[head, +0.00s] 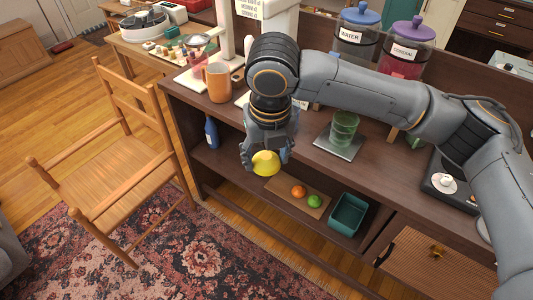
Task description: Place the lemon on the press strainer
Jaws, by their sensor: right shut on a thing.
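My right gripper (266,160) points down in front of the counter and is shut on the yellow lemon (265,163). The lemon is held in the air between the fingertips, over the front of the lower shelf. A white upright stand (226,32) on the counter's far left end looks like the press. Its strainer cannot be made out for certain. My arm covers part of the counter near it. My left gripper is not in view.
An orange mug (217,82) stands on the counter (305,128) near the stand. A green glass (344,128) sits on a grey plate to the right. Below are a board (284,190) with orange and green fruits and a teal bin (347,214). A wooden chair (112,180) stands at left.

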